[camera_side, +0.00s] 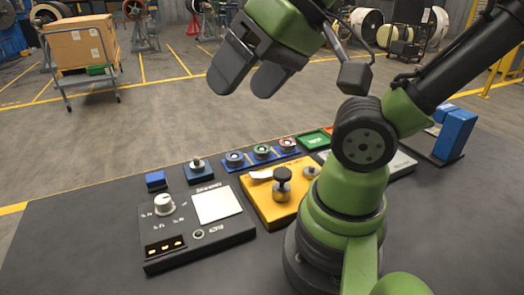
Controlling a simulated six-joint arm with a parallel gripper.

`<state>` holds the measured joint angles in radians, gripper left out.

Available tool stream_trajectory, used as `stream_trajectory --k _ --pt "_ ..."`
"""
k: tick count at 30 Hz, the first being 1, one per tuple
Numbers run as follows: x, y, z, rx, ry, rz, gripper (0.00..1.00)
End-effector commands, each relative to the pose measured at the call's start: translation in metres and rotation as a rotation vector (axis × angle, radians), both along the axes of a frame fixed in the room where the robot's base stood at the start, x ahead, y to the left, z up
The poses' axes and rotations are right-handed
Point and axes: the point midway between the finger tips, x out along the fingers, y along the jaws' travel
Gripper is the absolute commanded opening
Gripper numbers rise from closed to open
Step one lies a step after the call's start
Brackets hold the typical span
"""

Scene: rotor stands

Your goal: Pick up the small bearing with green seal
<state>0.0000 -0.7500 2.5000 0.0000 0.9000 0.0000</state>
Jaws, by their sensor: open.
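Three small ring-shaped bearings sit in a row on blue holders at the back of the dark table. The middle one, with a green seal (262,151), lies between a bearing with a dark bluish seal (235,157) on its left and one with a reddish seal (287,143) on its right. They are small in the picture, so the seal colours are only roughly clear. My gripper (249,76) is high above the table, clear of the bearings. Its two dark fingers are apart, with nothing between them.
A control box (195,225) with a knob and white pad stands at the front left. A yellow tray (262,205) with metal parts is in front of the bearings. A green tray (314,139) lies to their right. Blue blocks (456,134) stand at the far right.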

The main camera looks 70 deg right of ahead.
Motion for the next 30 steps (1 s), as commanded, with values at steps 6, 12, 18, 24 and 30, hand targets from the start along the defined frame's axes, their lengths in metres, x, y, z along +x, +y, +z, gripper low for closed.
stream_trajectory --k 6,12,18,24,30 --pt "0.0 0.0 0.0 0.0 0.0 0.0 0.84" --pt "0.011 -0.007 0.001 0.024 0.036 -0.08 0.84" --pt "0.058 -0.047 -0.003 0.138 0.186 -0.46 0.84" --pt "0.104 -0.116 -0.031 0.281 0.327 -0.944 0.84" --pt "0.123 -0.198 -0.087 0.418 0.439 -1.435 0.84"
